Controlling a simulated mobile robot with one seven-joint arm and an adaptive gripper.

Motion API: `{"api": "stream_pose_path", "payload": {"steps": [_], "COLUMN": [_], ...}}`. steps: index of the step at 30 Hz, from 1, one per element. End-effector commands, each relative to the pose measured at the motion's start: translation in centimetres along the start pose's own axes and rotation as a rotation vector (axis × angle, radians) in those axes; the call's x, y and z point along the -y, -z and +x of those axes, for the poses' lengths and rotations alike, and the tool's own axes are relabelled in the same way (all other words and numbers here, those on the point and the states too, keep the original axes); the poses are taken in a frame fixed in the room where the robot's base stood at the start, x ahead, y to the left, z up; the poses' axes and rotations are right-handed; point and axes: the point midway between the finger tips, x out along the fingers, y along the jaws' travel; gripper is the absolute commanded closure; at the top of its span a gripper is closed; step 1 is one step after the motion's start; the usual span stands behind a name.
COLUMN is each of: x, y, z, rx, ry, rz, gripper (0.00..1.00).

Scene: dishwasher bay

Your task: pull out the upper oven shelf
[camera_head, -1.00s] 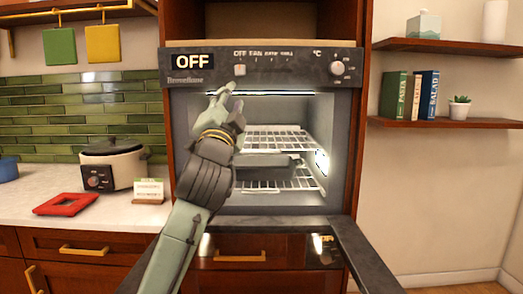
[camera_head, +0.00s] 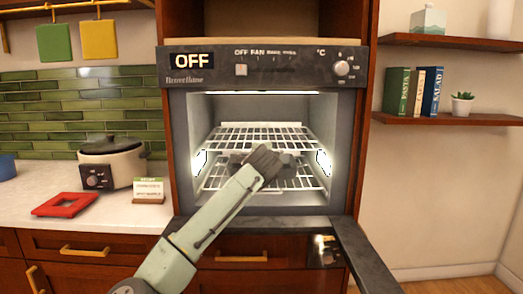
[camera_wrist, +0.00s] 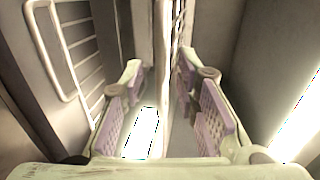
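The upper oven shelf (camera_head: 258,132), a pale wire rack, sits inside the open oven (camera_head: 180,150). The lower shelf (camera_head: 305,180) lies beneath it, partly hidden by my arm. My gripper (camera_head: 272,158) is inside the oven mouth, near the upper shelf's front edge; its fingers are mostly hidden there. In the wrist view my gripper (camera_wrist: 160,68) is open, its purple-padded fingers apart. A thin pale edge, seen end-on, runs between them, apparently a shelf edge; contact cannot be told. A wire rack (camera_wrist: 75,45) shows at the left there.
Bright lamps (camera_head: 324,162) glow on the cavity's side walls. A slow cooker (camera_head: 112,162) and a red trivet (camera_head: 64,204) stand on the counter at left. Wall shelves (camera_head: 440,120) are at right.

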Motion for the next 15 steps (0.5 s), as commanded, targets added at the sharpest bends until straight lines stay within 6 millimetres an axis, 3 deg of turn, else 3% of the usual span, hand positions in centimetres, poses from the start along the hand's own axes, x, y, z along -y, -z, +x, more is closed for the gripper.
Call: {"api": "stream_pose_path", "payload": {"steps": [6,15], "x": [0.1,0.0], "y": [0.0,0.0], "z": [2.4,2.8], "rx": [0.001,-0.001], "ry": [0.0,0.001], "rz": [-0.001,-0.001], "gripper": [0.71,0.71]}}
